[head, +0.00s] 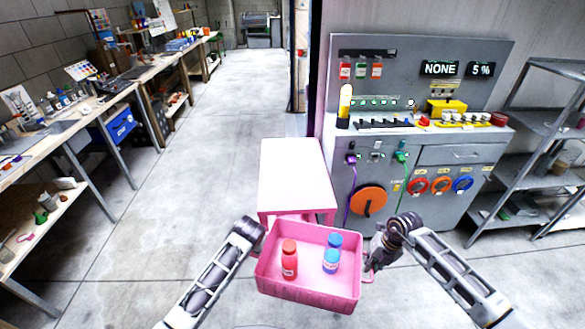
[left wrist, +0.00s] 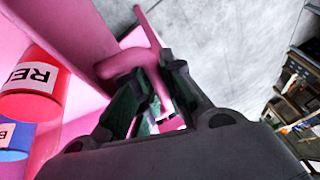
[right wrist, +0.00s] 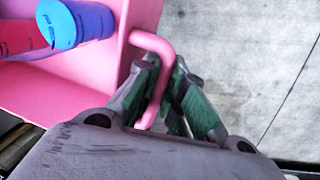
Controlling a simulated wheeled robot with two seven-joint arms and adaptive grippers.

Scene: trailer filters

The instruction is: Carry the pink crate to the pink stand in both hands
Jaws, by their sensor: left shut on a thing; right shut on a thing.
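The pink stand (head: 292,175), with a pale flat top, is just beyond the crate. Its top is bare, and the crate hides part of its legs.
A grey machine cabinet (head: 435,165) with knobs and coloured rings stands right of the stand. A metal shelf (head: 540,140) is at the far right. A long workbench (head: 90,120) runs along the left wall. The floor (head: 200,150) between bench and stand is clear.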

